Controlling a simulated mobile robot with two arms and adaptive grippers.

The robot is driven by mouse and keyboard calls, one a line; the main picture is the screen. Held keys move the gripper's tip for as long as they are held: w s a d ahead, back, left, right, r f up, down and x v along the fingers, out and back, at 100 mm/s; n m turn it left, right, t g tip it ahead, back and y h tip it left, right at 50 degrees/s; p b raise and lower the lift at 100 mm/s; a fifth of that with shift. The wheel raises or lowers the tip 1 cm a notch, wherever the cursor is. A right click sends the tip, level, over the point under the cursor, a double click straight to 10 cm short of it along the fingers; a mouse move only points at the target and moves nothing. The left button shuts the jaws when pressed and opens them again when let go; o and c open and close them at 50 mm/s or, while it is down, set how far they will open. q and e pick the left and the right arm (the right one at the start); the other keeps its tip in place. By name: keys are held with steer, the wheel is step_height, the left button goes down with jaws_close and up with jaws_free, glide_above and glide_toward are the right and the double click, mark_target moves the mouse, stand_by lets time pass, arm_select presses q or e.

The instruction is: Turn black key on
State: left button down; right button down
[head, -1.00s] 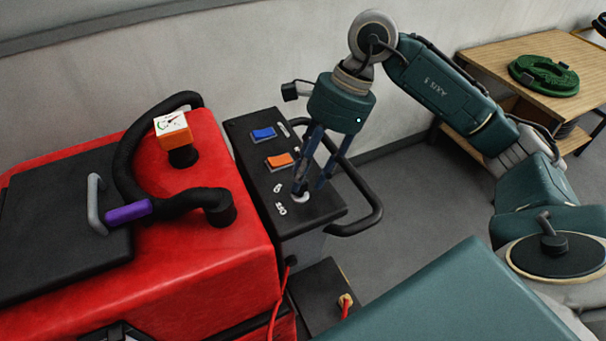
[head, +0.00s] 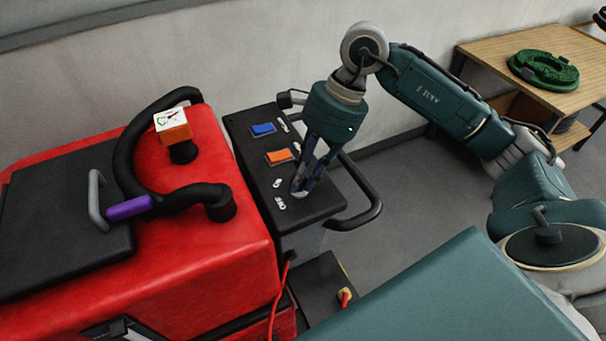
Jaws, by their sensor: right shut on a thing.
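The black control panel (head: 318,213) stands beside the red scrubber machine (head: 240,257). White markings, one reading OFF (head: 281,204), are on its near end. My right gripper (head: 299,190) points down onto this near end, just right of the markings. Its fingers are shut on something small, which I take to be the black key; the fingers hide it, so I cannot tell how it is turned. My left gripper is not in view.
A blue switch (head: 263,129) and an orange switch (head: 279,157) sit farther back on the panel. A black bar handle (head: 361,203) curves along the panel's right side. A wooden table (head: 500,65) with a green coiled thing (head: 544,70) stands at the back right.

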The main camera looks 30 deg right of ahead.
steer(key=shift+f+m+t+b, duration=0.2)
steer(key=shift+m+t+b, duration=0.1)
steer(key=shift+m+b, duration=0.75)
steer(key=m+t+b, duration=0.1)
steer(key=m+b, duration=0.2)
steer(key=shift+s+a+h, duration=0.1)
steer(key=shift+a+h, duration=0.05)
steer(key=shift+h, duration=0.15)
steer(key=m+b, duration=0.1)
steer(key=m, duration=0.1)
steer(key=m+t+h+b, duration=0.1)
steer(key=shift+a+r+m, duration=0.15)
steer(key=shift+m, duration=0.2)
steer(key=shift+r+m+t+h+b, duration=0.1)
steer(key=shift+m+t+h+b, duration=0.45)
steer(key=shift+m, duration=0.95)
steer(key=c, duration=1.6)
jaws_free()
steer(key=shift+c, duration=0.2)
steer(key=shift+r, duration=0.1)
